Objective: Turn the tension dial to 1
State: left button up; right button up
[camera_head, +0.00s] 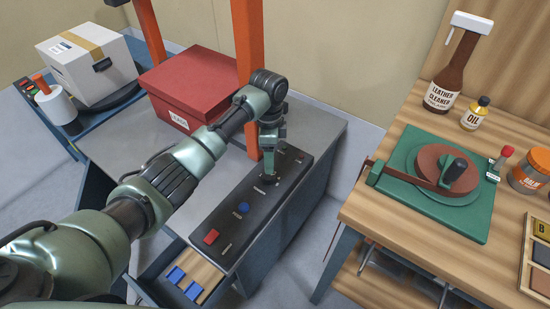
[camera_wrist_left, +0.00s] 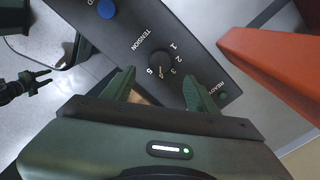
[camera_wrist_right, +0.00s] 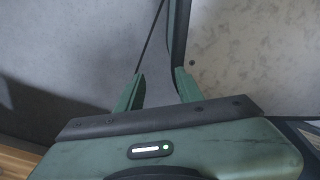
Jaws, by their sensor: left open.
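The tension dial (camera_wrist_left: 161,58) is a small dark round knob on the black control panel (camera_head: 228,222), with numbers 1 to 5 around it. Its pointer mark seems to lie near 4 or 5, but it is too small to be sure. My left gripper (camera_head: 269,172) is above the panel's far part; in the left wrist view (camera_wrist_left: 159,82) its fingers are apart, with the dial just beyond and between the tips, nothing held. In the head view the gripper and arm hide the dial. My right gripper (camera_wrist_right: 160,84) is open and empty, over grey floor.
The panel also bears a blue button (camera_head: 243,208), a red button (camera_head: 211,237) and a dark green READY lamp (camera_wrist_left: 224,96). An orange post (camera_head: 247,70) stands close beside the left gripper. A red box (camera_head: 190,83) is behind my arm. A wooden table (camera_head: 392,218) stands right.

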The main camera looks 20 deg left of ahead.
aim_at(270, 176)
pick_arm(q)
jog(key=shift+w+a+f, duration=0.1)
jog(key=shift+w+f, duration=0.05)
jog(key=shift+w, duration=0.05)
jog(key=f, duration=0.4)
jog(key=s+f, duration=0.1)
jog(key=shift+f, duration=0.75)
jog(key=shift+w+f, duration=0.1)
jog(key=shift+f, duration=0.1)
grip_shut()
pick_arm(e)
jog(key=shift+s+a+f, duration=0.15)
jog(key=shift+s, duration=0.95)
